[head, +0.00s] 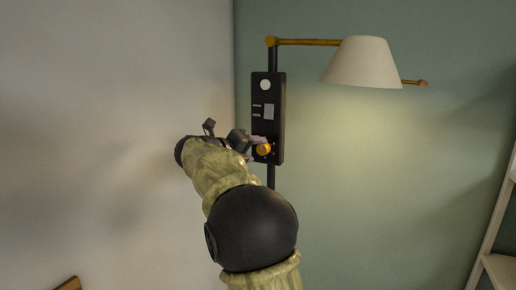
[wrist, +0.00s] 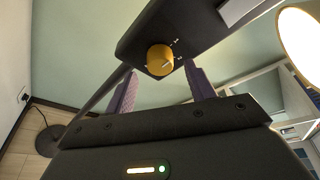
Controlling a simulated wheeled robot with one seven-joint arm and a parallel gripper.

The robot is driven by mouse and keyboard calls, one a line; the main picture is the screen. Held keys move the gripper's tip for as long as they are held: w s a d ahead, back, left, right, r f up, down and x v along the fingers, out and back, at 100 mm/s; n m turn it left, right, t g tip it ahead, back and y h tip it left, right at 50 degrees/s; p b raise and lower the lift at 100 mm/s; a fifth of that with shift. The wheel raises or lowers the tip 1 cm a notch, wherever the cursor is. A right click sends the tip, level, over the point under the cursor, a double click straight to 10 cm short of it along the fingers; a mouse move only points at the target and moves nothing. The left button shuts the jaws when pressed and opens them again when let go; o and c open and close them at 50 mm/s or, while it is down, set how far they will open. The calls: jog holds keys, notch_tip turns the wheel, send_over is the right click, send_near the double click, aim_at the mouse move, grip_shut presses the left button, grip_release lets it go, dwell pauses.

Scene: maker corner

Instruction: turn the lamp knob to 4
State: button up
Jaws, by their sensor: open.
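My gripper (head: 257,147) is right at the knob in the head view. In the wrist view my gripper (wrist: 160,85) is open, with one purple-grey finger on each side just below the knob. I cannot tell whether either finger touches it.
The lamp's cream shade (head: 362,63) hangs from a brass arm at upper right and is lit. A pale wall (head: 110,130) is close on the left. White shelving (head: 500,262) stands at the right edge. The green wall between is bare.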

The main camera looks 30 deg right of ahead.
aim_at(262, 150)
jog(key=shift+x, duration=1.3)
jog(key=c, duration=1)
